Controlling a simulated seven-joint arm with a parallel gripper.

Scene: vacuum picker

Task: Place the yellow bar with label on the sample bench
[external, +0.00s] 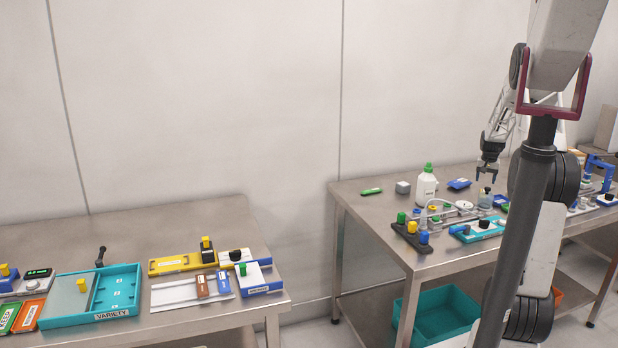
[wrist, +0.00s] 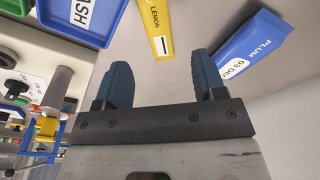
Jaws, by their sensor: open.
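A yellow bar with a white label reading LEMON (wrist: 157,28) lies on the grey surface in the wrist view, at the top middle. Its near end points between my fingers, just past the tips, and its far end is cut off. My gripper (wrist: 164,72) is open and empty. In the external view, my gripper (external: 489,172) hangs above the right steel bench (external: 375,208). I cannot make out the LEMON bar there. A long yellow piece with a white label (external: 180,264) lies on the left steel bench (external: 215,215). Which bench is the sample bench is not shown.
A blue PLUM bar (wrist: 258,45) lies right of the yellow one. A blue tray marked ASH (wrist: 82,18) is at left. The right bench holds a white bottle (external: 426,187) and several fixtures. The left bench has a teal VARIETY tray (external: 112,316) and clear metal at the back.

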